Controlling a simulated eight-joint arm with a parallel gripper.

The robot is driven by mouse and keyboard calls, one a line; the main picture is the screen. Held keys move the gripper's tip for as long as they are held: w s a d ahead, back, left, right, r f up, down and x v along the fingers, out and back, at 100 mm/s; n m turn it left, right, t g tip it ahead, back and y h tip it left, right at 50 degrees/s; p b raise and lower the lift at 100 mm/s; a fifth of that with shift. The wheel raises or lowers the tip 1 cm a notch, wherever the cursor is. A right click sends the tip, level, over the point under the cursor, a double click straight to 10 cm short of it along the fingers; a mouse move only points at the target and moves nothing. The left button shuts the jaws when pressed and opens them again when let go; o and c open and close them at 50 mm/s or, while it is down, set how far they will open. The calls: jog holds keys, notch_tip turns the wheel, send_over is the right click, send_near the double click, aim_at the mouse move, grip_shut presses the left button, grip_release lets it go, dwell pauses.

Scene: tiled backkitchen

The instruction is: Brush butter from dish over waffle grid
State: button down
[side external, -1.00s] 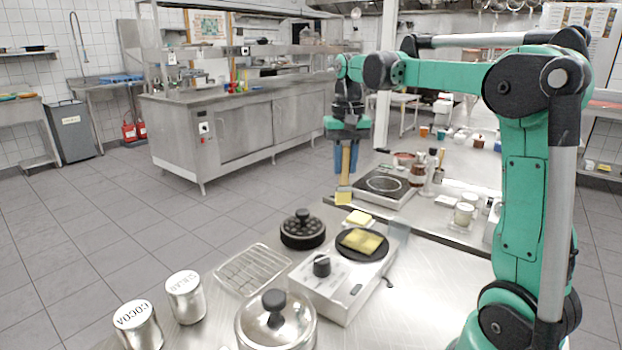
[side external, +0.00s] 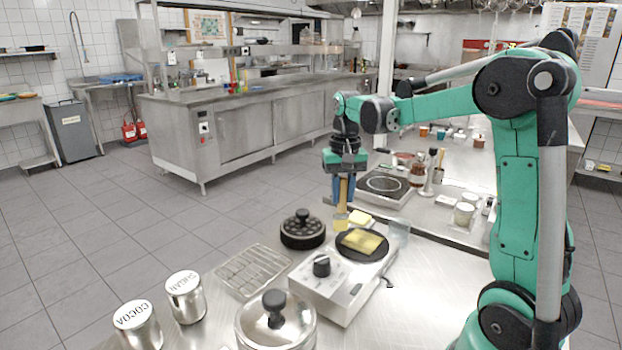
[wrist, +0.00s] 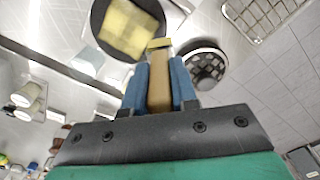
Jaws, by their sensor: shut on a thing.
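My gripper (side external: 343,188) is shut on the handle of a brush (side external: 342,205), which hangs bristles down with a yellow tip. The brush also shows in the wrist view (wrist: 158,92) between my blue fingers. I cannot tell whether the bristles touch anything.
A white appliance (side external: 330,290) with a black round plate (side external: 345,252) carries a flat yellow piece (side external: 364,241). A wire rack (side external: 250,270), two tins (side external: 184,297) and a lidded pot (side external: 275,325) stand at the front. A hob (side external: 383,187) is behind.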

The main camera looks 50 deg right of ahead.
jog(key=shift+f, duration=1.05)
dwell(0.4)
jog(key=shift+s, duration=4.2)
jog(key=shift+w+d, duration=0.1)
jog(key=shift+d, duration=0.55)
jog(key=shift+w, duration=4.05)
jog(key=shift+w+d, duration=0.1)
